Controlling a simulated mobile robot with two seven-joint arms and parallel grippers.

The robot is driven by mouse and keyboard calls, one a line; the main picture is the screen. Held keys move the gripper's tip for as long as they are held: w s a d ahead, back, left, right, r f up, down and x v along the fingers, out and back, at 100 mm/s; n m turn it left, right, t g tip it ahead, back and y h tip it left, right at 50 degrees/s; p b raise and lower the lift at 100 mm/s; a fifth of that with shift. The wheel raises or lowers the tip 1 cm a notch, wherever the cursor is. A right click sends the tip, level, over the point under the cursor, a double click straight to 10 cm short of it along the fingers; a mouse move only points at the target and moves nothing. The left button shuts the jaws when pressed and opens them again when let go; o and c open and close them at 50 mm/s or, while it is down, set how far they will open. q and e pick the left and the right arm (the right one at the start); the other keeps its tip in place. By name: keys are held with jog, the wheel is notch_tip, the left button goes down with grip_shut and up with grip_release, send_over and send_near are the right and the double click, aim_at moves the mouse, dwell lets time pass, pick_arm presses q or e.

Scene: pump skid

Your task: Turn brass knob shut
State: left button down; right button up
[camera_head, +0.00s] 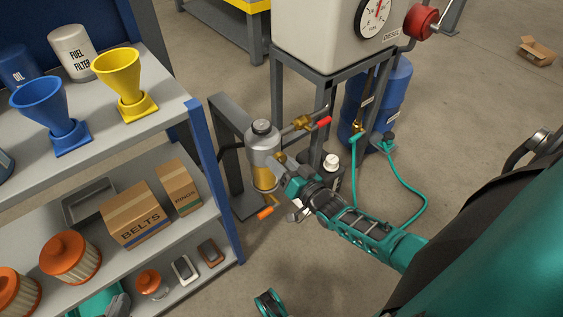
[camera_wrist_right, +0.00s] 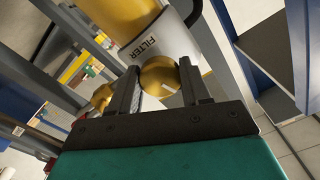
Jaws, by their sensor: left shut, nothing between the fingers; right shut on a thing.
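The brass knob (camera_wrist_right: 160,76) sits on the side of the filter housing, beside its white FILTER label (camera_wrist_right: 150,42). My right gripper (camera_wrist_right: 160,88) is shut on the knob, with one dark finger on each side. In the head view, my right gripper (camera_head: 286,170) reaches from the right to the grey filter housing (camera_head: 262,142) with its amber bowl (camera_head: 264,178); it mostly hides the knob there. What appears to be my left gripper (camera_head: 269,303) shows at the bottom edge, partly cut off, away from the filter; its fingertips are not clear.
A brass valve with a red handle (camera_head: 322,122) is behind the filter, and an orange handle (camera_head: 265,213) is below it. A loaded shelf (camera_head: 200,135) stands at left. A teal hose (camera_head: 410,190) runs right of the skid. Open floor lies at front.

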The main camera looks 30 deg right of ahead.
jog(key=shift+m, duration=1.9)
jog(key=o, duration=1.1)
jog(key=shift+c, duration=0.2)
pick_arm(q)
jog(key=p, duration=0.1)
jog(key=r+p, duration=0.1)
jog(key=p, duration=0.1)
jog(key=shift+s+a+r, duration=0.2)
jog(key=shift+s+a, duration=0.05)
jog(key=shift+a, duration=0.15)
pick_arm(e)
jog(key=s+d, duration=0.1)
jog(key=s, duration=1.2)
